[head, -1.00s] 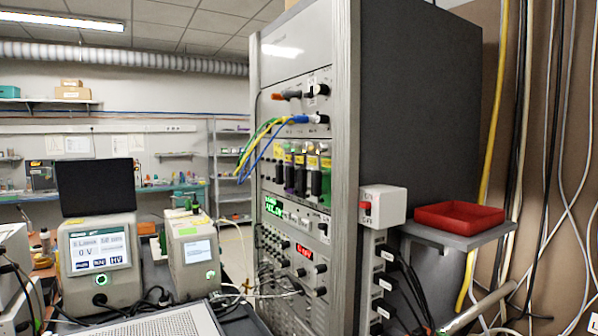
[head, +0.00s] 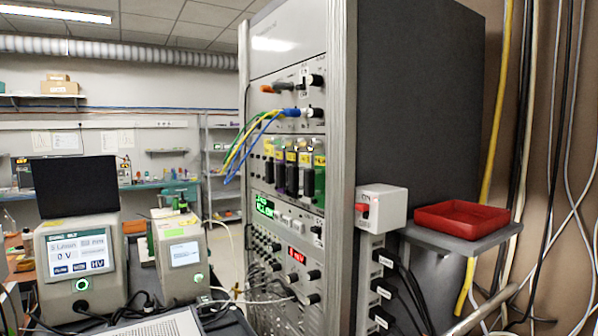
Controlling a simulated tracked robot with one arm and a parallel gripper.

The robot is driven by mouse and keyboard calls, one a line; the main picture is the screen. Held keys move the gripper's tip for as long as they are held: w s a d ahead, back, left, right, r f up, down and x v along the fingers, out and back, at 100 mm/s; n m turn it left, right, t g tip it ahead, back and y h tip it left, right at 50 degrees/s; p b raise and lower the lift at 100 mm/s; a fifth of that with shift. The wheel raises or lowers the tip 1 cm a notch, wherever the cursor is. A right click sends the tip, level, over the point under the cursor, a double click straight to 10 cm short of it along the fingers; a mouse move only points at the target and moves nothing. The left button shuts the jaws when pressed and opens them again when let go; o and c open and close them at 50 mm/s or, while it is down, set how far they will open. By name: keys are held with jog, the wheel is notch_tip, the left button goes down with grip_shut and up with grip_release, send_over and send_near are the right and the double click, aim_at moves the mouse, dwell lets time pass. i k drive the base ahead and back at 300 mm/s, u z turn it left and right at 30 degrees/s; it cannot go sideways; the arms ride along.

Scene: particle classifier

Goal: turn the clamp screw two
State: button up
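I cannot make out a clamp screw in the head view. My gripper is not in the head view either. The view looks at a tall equipment rack (head: 340,170) with modules, knobs and cables on its front. I cannot tell which part, if any, belongs to the clamp.
A red tray (head: 462,218) sits on a small grey shelf (head: 480,242) at the rack's right side. A white switch box (head: 382,208) and a power strip with black plugs stand beside it. Instruments with screens (head: 80,260) stand at left. Cables hang on the right wall.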

aim_at(286, 142)
jog(key=u, duration=0.5)
jog(key=k, duration=1.25)
jog(key=u, duration=0.65)
jog(key=i, duration=1.15)
jog(key=z, duration=0.6)
jog(key=i, duration=1.15)
jog(key=z, duration=0.9)
jog(key=i, duration=0.45)
jog(key=z, duration=0.35)
